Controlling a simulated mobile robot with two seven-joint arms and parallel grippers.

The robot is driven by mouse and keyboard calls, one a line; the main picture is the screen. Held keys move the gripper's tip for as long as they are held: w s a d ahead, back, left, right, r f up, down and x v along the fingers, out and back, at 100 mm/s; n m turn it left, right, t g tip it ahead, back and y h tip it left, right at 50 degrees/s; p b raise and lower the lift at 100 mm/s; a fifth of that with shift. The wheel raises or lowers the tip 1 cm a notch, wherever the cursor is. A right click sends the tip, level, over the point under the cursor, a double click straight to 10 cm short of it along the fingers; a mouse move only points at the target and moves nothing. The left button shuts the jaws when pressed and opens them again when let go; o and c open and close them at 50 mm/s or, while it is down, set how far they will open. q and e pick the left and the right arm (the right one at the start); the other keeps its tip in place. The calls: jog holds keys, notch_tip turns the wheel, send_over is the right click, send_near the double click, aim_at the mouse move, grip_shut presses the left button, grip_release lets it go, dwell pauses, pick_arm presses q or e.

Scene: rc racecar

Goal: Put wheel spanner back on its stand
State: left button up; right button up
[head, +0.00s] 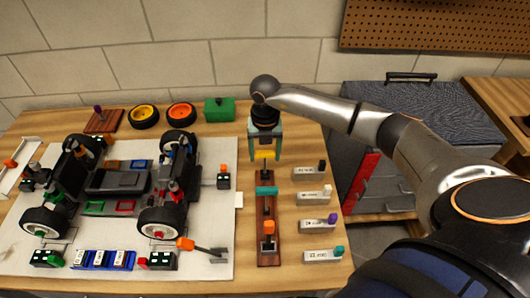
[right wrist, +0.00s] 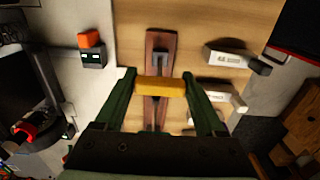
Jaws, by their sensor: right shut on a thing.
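My right gripper (head: 265,142) points down over the far end of the brown wooden stand (head: 268,257). It is shut on a yellow handle block (head: 265,154), apparently the wheel spanner's; the yellow block (right wrist: 160,87) also shows between the green fingers in the right wrist view. The tool's lower part is mostly hidden, so I cannot tell whether it touches the stand. A teal-handled tool (head: 266,190) and an orange-handled tool (head: 268,227) are on the stand nearer to me. My left gripper is not in view.
A toy car chassis (head: 120,180) stands on a white mat at left. An orange-handled grey tool (head: 187,243) lies on the mat's near right. Wheels (head: 143,116) and a green box (head: 218,109) are at the back.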

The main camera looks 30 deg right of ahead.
jog(key=shift+f+b, duration=0.65)
jog(key=shift+f, duration=0.35)
jog(key=o, duration=1.5)
notch_tip(320, 180, up, 13)
jog(key=shift+f+b, duration=0.2)
jog(key=shift+b, duration=0.2)
